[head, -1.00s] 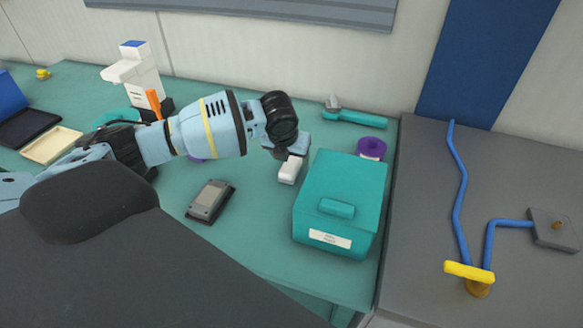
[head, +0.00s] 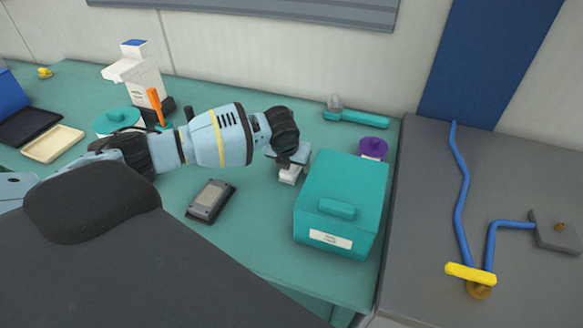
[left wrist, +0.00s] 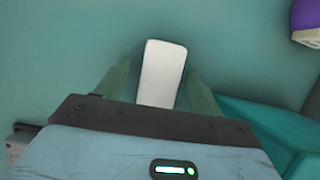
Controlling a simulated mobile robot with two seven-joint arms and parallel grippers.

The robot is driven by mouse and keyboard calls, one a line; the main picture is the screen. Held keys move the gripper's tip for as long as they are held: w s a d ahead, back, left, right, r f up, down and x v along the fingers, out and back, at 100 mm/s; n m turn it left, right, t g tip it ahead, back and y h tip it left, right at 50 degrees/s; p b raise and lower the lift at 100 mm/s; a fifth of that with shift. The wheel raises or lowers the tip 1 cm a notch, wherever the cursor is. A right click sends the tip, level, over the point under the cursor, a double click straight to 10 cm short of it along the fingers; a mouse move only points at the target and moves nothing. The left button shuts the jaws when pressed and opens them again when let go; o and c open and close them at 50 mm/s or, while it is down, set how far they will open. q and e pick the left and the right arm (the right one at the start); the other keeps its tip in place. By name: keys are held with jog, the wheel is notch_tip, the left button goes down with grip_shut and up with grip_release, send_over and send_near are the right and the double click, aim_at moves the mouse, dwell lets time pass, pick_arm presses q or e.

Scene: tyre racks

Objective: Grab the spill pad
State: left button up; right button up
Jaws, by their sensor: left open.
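A small white pad-like block (head: 288,177), likely the spill pad, lies on the teal bench left of the teal lidded box. In the left wrist view the white block (left wrist: 162,76) sits between the two finger tips, with a gap on each side. My left gripper (head: 291,167) is open and low over the block, pointing down, and partly hides it in the head view. It also shows in the left wrist view (left wrist: 160,72). My right gripper is not in view.
The teal lidded box (head: 340,190) stands close on the right. A purple-lidded jar (head: 373,147) and a teal-handled tool (head: 355,116) are behind. A grey-black device (head: 211,199) lies to the left. Bare bench lies between device and box.

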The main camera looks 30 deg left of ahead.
pick_arm(q)
jog(key=shift+f, duration=0.15)
jog(key=c, duration=1.1)
jog(key=shift+r, duration=0.45)
notch_tip(320, 180, up, 3)
jog(key=shift+s+a+r, duration=0.1)
jog(key=shift+s+a, duration=0.05)
jog(key=s+a, duration=0.1)
jog(key=s, duration=0.4)
jog(key=s+a, duration=0.2)
jog(key=s, duration=0.3)
jog(key=s+a+r, duration=0.1)
jog(key=s, duration=0.4)
jog(key=shift+a+r+p, duration=0.1)
jog(key=shift+a+p, duration=0.05)
jog(key=shift+p, duration=0.15)
